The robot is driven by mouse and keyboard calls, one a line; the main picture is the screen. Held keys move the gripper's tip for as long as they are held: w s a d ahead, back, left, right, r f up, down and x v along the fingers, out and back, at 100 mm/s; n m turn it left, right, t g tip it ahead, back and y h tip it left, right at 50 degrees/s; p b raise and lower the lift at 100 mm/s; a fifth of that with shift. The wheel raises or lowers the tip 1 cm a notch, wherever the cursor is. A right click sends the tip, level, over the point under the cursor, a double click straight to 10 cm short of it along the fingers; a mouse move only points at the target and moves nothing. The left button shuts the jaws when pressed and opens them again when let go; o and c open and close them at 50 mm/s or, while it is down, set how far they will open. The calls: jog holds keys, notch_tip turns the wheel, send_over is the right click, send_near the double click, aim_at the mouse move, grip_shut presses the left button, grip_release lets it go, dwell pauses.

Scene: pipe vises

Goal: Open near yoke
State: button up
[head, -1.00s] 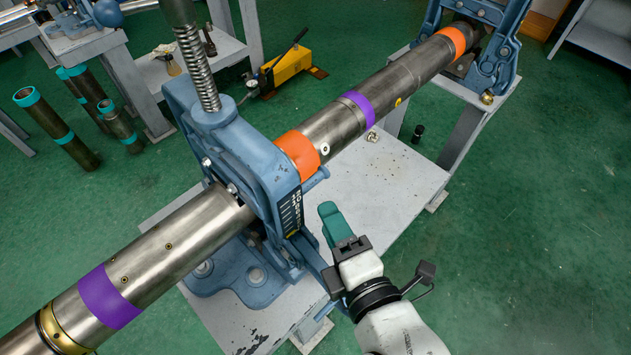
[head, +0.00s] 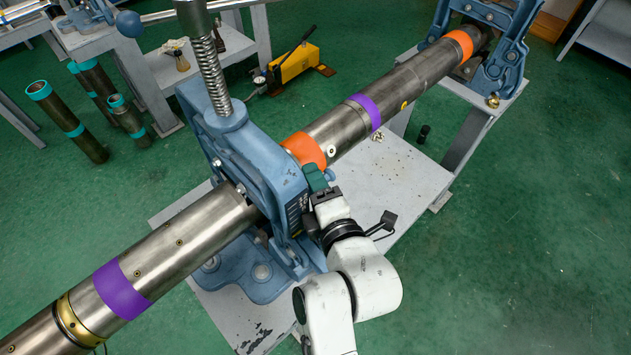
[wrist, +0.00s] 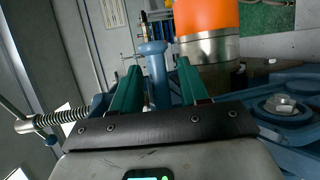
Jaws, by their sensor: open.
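The near yoke (head: 238,150) is a blue vise frame closed over the long steel pipe (head: 190,232), with a threaded screw and spring on top. My gripper (head: 316,178) is at the yoke's right side, just below the orange band (head: 304,149) on the pipe. In the wrist view my gripper (wrist: 158,85) has its two green fingers apart. A blue rounded pin or handle (wrist: 155,60) stands between the fingers in that picture, and they are not closed on it.
The far yoke (head: 490,55) holds the pipe's other end. The grey bench (head: 400,185) lies under the pipe. A yellow hand pump (head: 295,65) and several dark pipes with teal bands (head: 70,125) stand behind. The green floor (head: 540,220) at right is clear.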

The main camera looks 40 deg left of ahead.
jog(key=shift+c, duration=0.2)
grip_shut()
dwell(0.4)
